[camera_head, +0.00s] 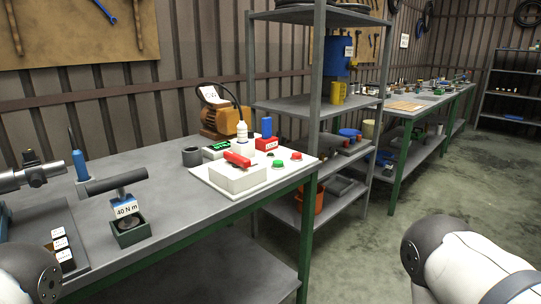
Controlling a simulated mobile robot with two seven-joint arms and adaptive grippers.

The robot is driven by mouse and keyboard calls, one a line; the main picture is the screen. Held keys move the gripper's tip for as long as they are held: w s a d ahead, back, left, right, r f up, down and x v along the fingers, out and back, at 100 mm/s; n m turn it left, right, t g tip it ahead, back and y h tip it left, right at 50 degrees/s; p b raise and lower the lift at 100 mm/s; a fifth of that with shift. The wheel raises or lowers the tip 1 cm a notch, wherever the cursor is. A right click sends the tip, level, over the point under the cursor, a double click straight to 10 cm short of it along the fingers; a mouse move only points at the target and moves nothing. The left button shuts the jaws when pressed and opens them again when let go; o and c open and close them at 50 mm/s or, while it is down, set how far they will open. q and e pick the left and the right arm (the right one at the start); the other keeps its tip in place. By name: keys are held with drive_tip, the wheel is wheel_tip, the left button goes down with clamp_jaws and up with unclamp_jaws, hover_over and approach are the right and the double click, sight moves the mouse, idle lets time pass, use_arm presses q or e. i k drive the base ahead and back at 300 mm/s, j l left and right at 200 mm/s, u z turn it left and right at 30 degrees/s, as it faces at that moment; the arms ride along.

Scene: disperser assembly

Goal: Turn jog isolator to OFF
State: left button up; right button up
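A pale box with a red handle (237,159) on top sits on a white panel (207,177) at the right end of the near workbench. It looks like the jog isolator, but no OFF or ON marking can be read, so its setting cannot be told. The red handle lies slanted across the top of the box. A green button (277,156) and a red button (296,156) are beside it on the panel. Only rounded links of my two arms show, at the lower left and lower right corners. Neither gripper is in view, and nothing of mine touches the panel.
Behind the panel stand a white bottle (242,131), a red labelled block (266,144) and an orange motor (224,121). A metal shelf post (316,90) rises close behind the bench corner.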

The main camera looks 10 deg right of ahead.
sight(238, 161)
drive_tip(key=i+l+u, duration=0.4)
drive_tip(key=l, duration=0.2)
drive_tip(key=i+l+u, duration=0.45)
drive_tip(key=l, duration=0.25)
drive_tip(key=k+j, duration=0.05)
drive_tip(key=k, duration=0.05)
